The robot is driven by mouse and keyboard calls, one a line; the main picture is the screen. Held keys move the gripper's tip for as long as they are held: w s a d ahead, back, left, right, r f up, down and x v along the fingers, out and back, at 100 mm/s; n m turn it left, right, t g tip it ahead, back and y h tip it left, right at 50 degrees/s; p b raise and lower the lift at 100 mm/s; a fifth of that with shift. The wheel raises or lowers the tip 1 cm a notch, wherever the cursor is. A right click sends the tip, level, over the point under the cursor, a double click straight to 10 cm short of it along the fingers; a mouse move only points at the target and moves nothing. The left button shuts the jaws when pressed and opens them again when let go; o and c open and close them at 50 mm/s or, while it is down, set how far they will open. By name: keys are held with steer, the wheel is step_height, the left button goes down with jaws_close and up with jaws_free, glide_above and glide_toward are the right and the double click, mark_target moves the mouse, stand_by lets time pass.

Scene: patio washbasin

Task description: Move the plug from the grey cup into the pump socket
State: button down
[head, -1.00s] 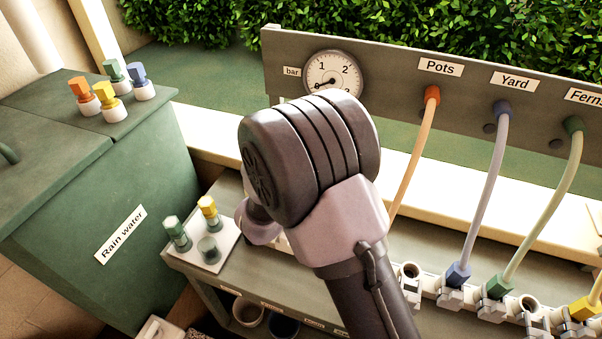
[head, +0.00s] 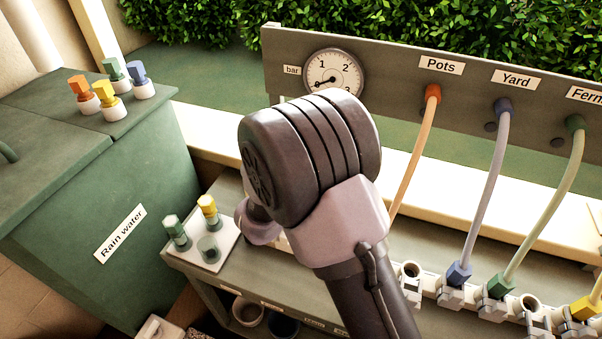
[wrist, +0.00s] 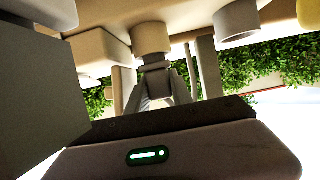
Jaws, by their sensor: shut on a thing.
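The white tray (head: 196,262) on the bench holds the grey cup (head: 209,248), a green plug (head: 176,233) and a yellow plug (head: 207,211). I see no plug standing in the grey cup. In the head view my arm hides my gripper, just right of the tray. In the wrist view my gripper (wrist: 163,88) is shut on a small greyish piece, which I take for the plug. This piece meets a pale round collar (wrist: 150,38), which looks like the pump socket. How deep it sits is hidden.
Right of my arm, a row of sockets has an empty one (head: 411,270), then blue (head: 459,273) and green (head: 497,286) hose plugs. An orange hose (head: 414,150) runs behind my arm. A pressure gauge (head: 333,75) is on the back board. A green rain-water box (head: 100,200) stands left.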

steer(key=shift+f+b, duration=0.35)
steer(key=shift+f, duration=0.1)
steer(key=c, duration=1.4)
jaws_free()
steer(key=p+v, duration=0.3)
steer(key=v, duration=0.8)
